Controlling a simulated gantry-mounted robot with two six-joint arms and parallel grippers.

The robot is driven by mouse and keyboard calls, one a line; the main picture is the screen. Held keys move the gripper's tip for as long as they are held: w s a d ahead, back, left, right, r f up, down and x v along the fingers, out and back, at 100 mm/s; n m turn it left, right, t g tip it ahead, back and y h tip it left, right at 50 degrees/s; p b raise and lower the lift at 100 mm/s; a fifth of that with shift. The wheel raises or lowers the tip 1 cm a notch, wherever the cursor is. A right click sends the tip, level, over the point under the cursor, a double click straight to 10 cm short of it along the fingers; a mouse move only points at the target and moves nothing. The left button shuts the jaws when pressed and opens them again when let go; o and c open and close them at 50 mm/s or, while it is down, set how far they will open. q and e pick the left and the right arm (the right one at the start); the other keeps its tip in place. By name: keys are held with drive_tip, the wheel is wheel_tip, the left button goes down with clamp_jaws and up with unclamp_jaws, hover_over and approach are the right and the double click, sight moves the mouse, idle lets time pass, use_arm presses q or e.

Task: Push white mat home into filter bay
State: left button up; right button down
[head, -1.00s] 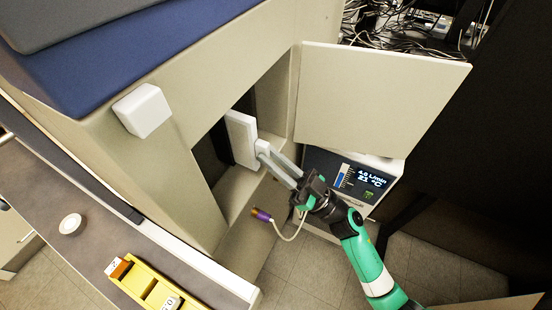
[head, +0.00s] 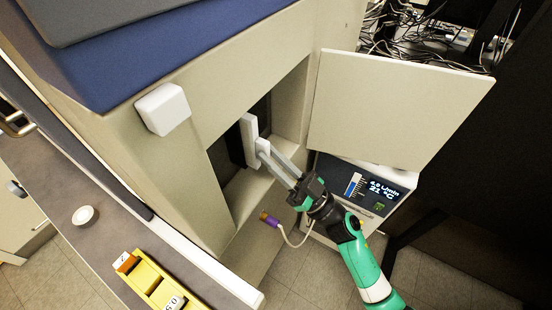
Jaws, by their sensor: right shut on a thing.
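The white mat (head: 249,135) is a pale upright slab partly inside the dark opening of the filter bay (head: 225,163) in the beige cabinet. My right gripper (head: 265,153) reaches in from the lower right, with its grey fingers shut on the mat's near side. The fingers cover part of the mat, and its far edge is hidden in the dark of the bay. My left gripper is not in view.
The open beige door (head: 390,108) stands just right of the bay. Below it is a display unit (head: 365,190). A purple-tipped cable (head: 270,219) hangs beneath my right gripper. A yellow tray (head: 155,285) sits on the bench at lower left.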

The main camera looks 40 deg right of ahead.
drive_tip(key=shift+w+a, duration=0.15)
drive_tip(key=shift+w, duration=0.4)
drive_tip(key=shift+w, duration=0.1)
drive_tip(key=c, duration=0.7)
unclamp_jaws()
drive_tip(key=shift+c, duration=0.6)
drive_tip(key=shift+s+r+p, duration=0.15)
drive_tip(key=shift+s+p, duration=0.2)
drive_tip(key=shift+s, duration=0.05)
drive_tip(key=s+d+p, duration=0.1)
drive_tip(key=s+p, duration=0.2)
drive_tip(key=s, duration=0.3)
drive_tip(key=shift+d, duration=0.3)
